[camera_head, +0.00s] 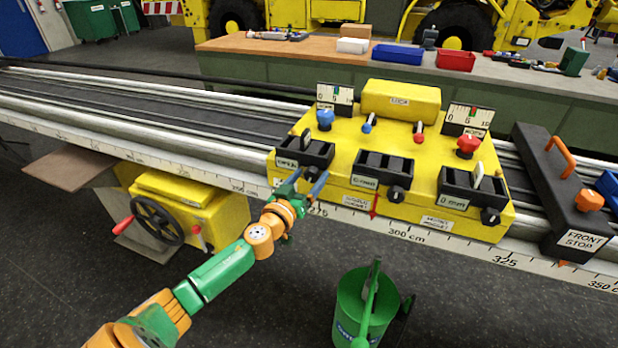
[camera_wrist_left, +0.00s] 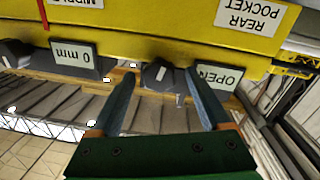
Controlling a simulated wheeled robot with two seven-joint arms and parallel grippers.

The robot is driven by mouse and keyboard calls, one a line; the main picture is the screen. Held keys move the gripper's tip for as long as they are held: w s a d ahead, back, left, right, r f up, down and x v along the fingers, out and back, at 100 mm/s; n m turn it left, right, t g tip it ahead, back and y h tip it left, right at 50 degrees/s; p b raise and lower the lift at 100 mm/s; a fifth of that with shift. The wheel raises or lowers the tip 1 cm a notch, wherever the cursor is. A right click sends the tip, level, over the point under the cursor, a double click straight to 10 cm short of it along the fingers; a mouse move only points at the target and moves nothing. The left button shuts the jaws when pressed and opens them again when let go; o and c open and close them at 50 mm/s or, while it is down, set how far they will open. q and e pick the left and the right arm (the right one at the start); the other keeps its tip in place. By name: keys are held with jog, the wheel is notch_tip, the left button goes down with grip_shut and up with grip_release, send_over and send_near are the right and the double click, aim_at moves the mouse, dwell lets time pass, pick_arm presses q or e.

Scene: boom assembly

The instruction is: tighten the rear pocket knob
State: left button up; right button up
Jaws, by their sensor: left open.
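The rear pocket (camera_head: 305,157) is the leftmost of three black pockets on the yellow carriage (camera_head: 345,135). Its plate reads OPEN (camera_wrist_left: 218,76). In the left wrist view, which is upside down, the dark rear pocket knob (camera_wrist_left: 158,76) with a white mark lies beyond and between my left fingertips; in the head view the gripper largely hides it. My left gripper (camera_head: 305,183) is open, its blue fingers pointing at the knob from the front. It also shows in the left wrist view (camera_wrist_left: 164,85). I cannot tell whether either finger touches the knob. The right gripper is out of view.
The middle pocket knob (camera_head: 396,193) and front pocket knob (camera_head: 490,216) sit to the right; their plates read 0 mm. A black front stop (camera_head: 560,190) is on the rails. A yellow handwheel unit (camera_head: 190,210) is left.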

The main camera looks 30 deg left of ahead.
pick_arm(q)
jog(key=shift+w, duration=0.1)
jog(key=shift+c, duration=0.5)
jog(key=shift+f, duration=0.1)
grip_shut()
